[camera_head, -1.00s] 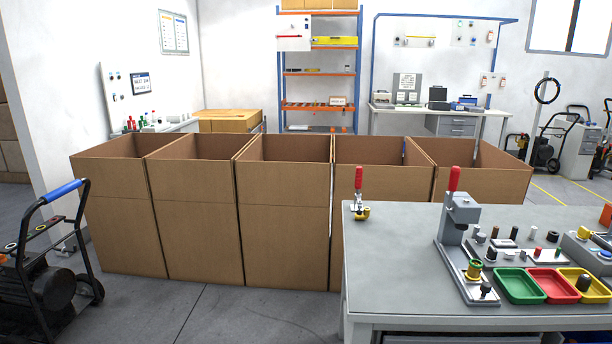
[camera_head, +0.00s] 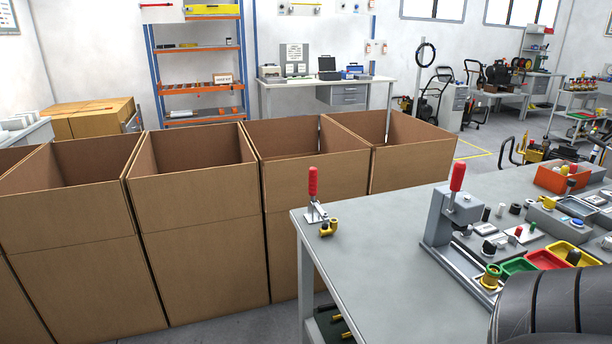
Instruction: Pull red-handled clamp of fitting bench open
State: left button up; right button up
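A second red handle (camera_head: 457,178) rises from a grey press-like fixture (camera_head: 450,215) further right on the bench, also upright. Neither gripper shows. A dark rounded part at the lower right corner looks like one of my arm links and covers some of the bench.
Several open cardboard boxes (camera_head: 195,215) stand in a row left of and behind the bench. Red, green and yellow trays (camera_head: 548,259) and small parts crowd the bench's right side. The bench top between the clamp and the fixture is clear.

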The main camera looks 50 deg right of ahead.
aim_at(312, 173)
jog(key=i+j+z, duration=0.15)
jog(key=i+z, duration=0.35)
jog(key=i+j+z, duration=0.3)
jog(key=z, duration=0.15)
jog(key=i+j+z, duration=0.25)
jog(key=z, duration=0.2)
jog(key=i+j+z, duration=0.15)
jog(key=j+z, duration=0.3)
jog(key=i+j+z, duration=0.15)
jog(key=j+z, duration=0.25)
jog(key=i+j+z, duration=0.1)
jog(key=j+z, duration=0.2)
jog(key=z, duration=0.15)
jog(key=j+z, duration=0.3)
jog(key=j, duration=0.15)
jog(key=k+j+z, duration=0.1)
jog(key=j+z, duration=0.15)
jog(key=j, duration=0.15)
jog(key=i+j+z, duration=0.15)
jog(key=j, duration=0.25)
jog(key=i, duration=0.1)
